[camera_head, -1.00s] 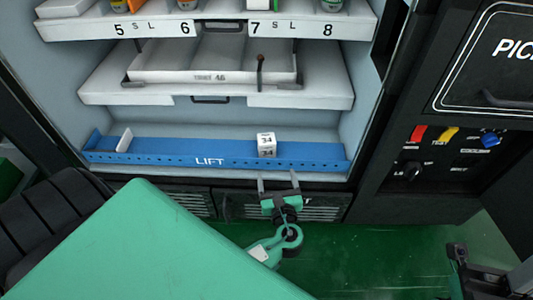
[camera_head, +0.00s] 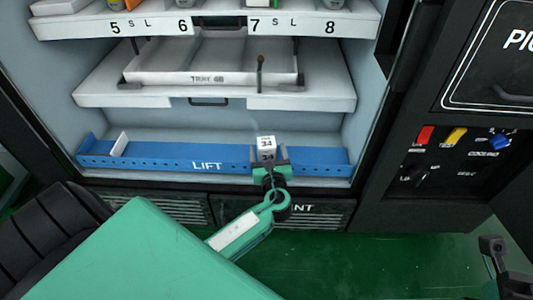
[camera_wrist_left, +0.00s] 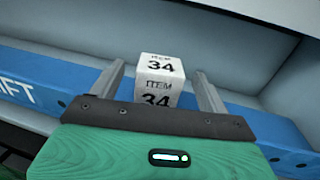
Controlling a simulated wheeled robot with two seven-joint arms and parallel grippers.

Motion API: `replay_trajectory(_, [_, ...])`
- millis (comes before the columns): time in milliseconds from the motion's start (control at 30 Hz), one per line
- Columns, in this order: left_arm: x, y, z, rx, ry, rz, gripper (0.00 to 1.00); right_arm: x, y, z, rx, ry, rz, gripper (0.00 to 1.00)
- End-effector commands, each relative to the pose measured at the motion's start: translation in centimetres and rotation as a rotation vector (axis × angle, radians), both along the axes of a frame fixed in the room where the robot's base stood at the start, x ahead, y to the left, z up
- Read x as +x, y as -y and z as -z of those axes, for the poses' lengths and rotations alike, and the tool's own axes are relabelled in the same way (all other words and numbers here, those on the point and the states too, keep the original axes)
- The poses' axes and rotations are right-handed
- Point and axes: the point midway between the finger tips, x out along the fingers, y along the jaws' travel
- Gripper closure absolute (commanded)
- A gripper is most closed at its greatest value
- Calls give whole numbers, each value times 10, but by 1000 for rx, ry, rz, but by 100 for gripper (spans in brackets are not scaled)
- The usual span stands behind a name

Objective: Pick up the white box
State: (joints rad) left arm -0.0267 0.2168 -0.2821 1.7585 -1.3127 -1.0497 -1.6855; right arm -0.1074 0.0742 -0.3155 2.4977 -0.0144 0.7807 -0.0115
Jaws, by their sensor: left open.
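The white box (camera_head: 266,142), marked 34, stands upright on the blue lift tray (camera_head: 130,160) at the bottom of the machine. My left gripper (camera_head: 268,154) is open at the front of the box, with one finger on each side of it. In the left wrist view the white box (camera_wrist_left: 158,78) stands between the two fingers of the gripper (camera_wrist_left: 158,88), with visible gaps on both sides. Its lower part is hidden behind the gripper body. At the right edge of the head view, part of my right gripper (camera_head: 492,246) shows, far from the box.
Above the lift is a white tray shelf (camera_head: 130,93), and over it a shelf with numbered slots (camera_head: 215,24). A white divider (camera_head: 119,144) stands at the lift's left end. A control panel with red, yellow and blue switches (camera_head: 455,138) is on the right.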

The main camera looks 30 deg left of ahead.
Motion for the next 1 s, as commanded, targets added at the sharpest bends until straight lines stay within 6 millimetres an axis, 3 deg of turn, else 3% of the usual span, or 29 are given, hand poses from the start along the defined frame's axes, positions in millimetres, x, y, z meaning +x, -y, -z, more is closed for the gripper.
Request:
replay_trajectory(133, [10, -9, 0, 1, 1, 0, 22, -1, -1, -1, 2, 16, -4, 100])
replay_trajectory(367, [11, -10, -1, 0, 0, 0, 22, -2, -1, -3, 2, 18, -5, 100])
replay_trajectory(633, [11, -9, -1, -1, 1, 0, 71, -1, -1, -1, 2, 12, -6, 100])
replay_trajectory(1000, [11, -9, -7, -1, 1, 0, 71, 0, -2, -4, 1, 10, -6, 100])
